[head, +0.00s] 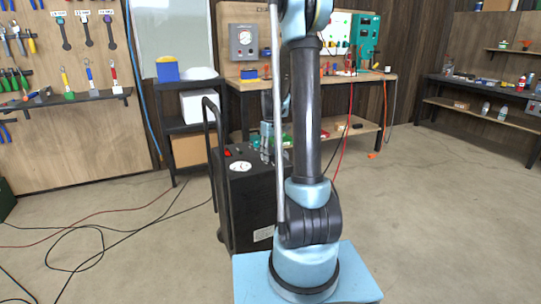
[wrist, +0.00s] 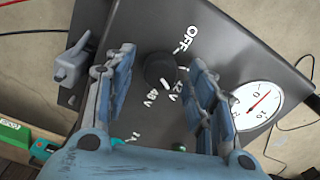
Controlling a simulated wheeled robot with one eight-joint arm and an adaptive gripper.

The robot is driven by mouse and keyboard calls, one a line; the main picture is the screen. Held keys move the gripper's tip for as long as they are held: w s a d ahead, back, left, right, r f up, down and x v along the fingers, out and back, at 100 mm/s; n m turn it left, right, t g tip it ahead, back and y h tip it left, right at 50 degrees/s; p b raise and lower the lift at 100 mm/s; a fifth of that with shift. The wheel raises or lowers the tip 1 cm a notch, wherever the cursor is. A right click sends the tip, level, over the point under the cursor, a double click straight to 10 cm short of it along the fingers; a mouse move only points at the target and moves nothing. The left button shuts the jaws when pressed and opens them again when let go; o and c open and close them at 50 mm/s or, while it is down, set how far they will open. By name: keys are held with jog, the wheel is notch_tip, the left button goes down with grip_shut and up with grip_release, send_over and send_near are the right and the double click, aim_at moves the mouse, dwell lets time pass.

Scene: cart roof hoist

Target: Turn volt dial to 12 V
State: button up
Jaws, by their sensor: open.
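The volt dial (wrist: 157,68) is a round black knob on the dark top panel of the cart, with a white pointer mark on its lower right side. The labels OFF, 12V and 48V stand around it. The mark seems to point between 12V and 48V; I cannot tell exactly. My gripper (wrist: 163,62) is open, with one blue finger on each side of the dial. Contact cannot be told. In the head view my gripper (head: 267,146) is over the black cart (head: 252,200), partly behind my arm; the dial is hidden there.
A round white gauge (wrist: 257,105) lies right of the dial, and a grey clamp (wrist: 75,66) lies left. The cart has a tall black handle (head: 207,125). A workbench (head: 310,83) stands behind. Cables (head: 85,228) lie on the floor at left.

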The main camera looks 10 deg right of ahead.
aim_at(271, 155)
jog(key=shift+f, duration=0.15)
jog(key=shift+c, duration=0.5)
jog(key=c, duration=1)
jog(key=shift+n, duration=0.5)
jog(key=o, duration=1.1)
notch_tip(271, 155, up, 12)
